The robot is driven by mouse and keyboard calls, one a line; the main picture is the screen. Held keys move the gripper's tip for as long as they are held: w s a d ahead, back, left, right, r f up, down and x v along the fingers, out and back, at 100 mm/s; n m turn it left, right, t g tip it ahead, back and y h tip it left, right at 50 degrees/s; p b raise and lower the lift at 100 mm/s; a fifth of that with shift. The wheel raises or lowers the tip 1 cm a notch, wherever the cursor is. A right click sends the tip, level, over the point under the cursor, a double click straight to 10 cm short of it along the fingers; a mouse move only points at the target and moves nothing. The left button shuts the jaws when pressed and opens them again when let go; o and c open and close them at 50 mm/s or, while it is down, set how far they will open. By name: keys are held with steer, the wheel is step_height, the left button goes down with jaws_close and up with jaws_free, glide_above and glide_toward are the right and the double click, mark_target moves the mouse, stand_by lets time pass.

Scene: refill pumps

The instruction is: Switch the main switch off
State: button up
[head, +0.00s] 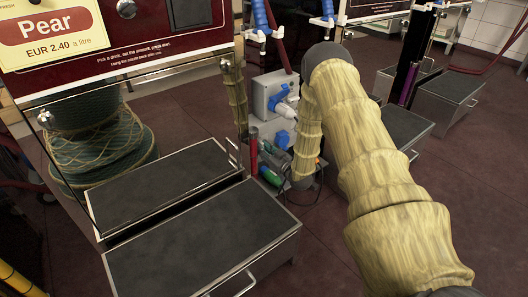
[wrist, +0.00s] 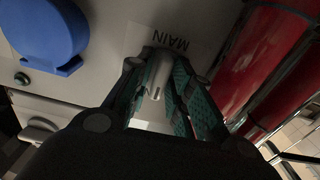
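The main switch (wrist: 158,72) shows in the wrist view as a short metal lever on a pale panel, beside an upside-down "MAIN" label (wrist: 168,42). The lever's base is partly hidden by the fingers.
A blue socket cover (wrist: 45,35) and a small dark green button (wrist: 21,79) are left of the switch in the wrist view. Red cylinders (wrist: 265,60) stand close on the right. In the head view, a dark-topped step (head: 200,245) stands left, below the Pear pump (head: 110,30).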

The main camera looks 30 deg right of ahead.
jaws_close()
steer(key=shift+r+n+p, duration=0.1)
steer(key=shift+n+p, duration=0.2)
steer(key=shift+p, duration=0.05)
steer(key=n+p, duration=1)
steer(key=n, duration=0.6)
steer(key=shift+n, duration=0.4)
stand_by(0.5)
